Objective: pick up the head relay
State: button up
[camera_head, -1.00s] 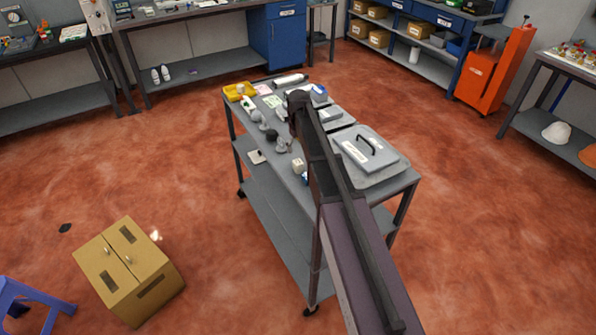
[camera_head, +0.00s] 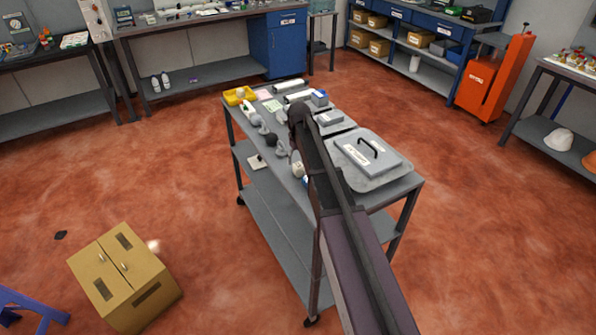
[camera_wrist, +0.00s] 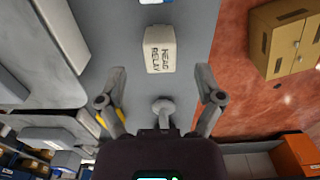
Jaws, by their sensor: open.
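The head relay (camera_wrist: 160,49) is a small off-white block with dark "HEAD RELAY" lettering, lying on the grey cart top. In the wrist view it sits just beyond my fingertips, roughly centred between them. In the head view the relay (camera_head: 297,170) shows only in part, at the left edge of my arm. My gripper (camera_wrist: 158,75) is open with nothing held between its fingers. Its fingers are hidden behind my arm in the head view.
A grey knob-like part (camera_wrist: 162,108) shows between my fingers, nearer the palm. A cardboard-coloured cabinet (camera_head: 122,278) stands on the floor left.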

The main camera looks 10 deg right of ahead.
aim_at(298, 165)
jog(key=shift+f, duration=0.15)
jog(key=shift+w+f+b, duration=0.1)
jog(key=shift+f+b, duration=2.4)
jog(key=shift+b, duration=0.15)
jog(key=shift+a, duration=0.1)
grip_shut()
